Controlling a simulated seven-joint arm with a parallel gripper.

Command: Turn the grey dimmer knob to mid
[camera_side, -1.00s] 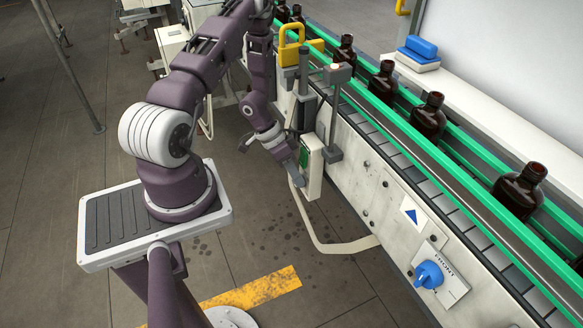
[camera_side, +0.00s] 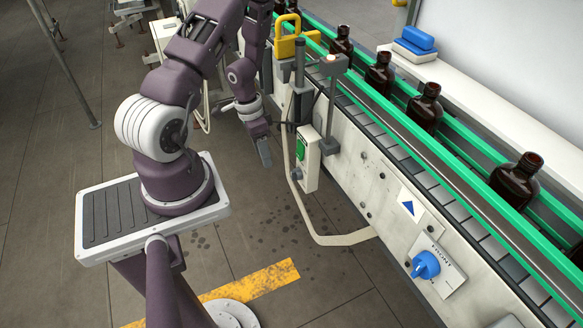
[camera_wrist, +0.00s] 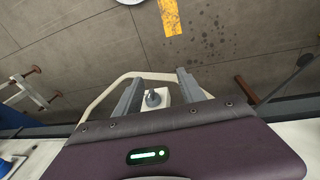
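The grey dimmer knob (camera_side: 297,174) sits low on the front of a pale control box (camera_side: 311,170) fixed to the conveyor's side. My gripper (camera_side: 265,157) hangs to the left of the box, apart from the knob. In the wrist view, the two fingers of my gripper (camera_wrist: 159,76) are spread and empty, and the knob (camera_wrist: 153,98) shows between them, farther off on the box. The knob's pointer is too small to read for its setting.
A blue knob (camera_side: 426,264) on a plate marked FRONT is farther right on the conveyor's side. A pale cable (camera_side: 310,229) loops below the box. Brown bottles (camera_side: 425,108) stand on the conveyor between green rails.

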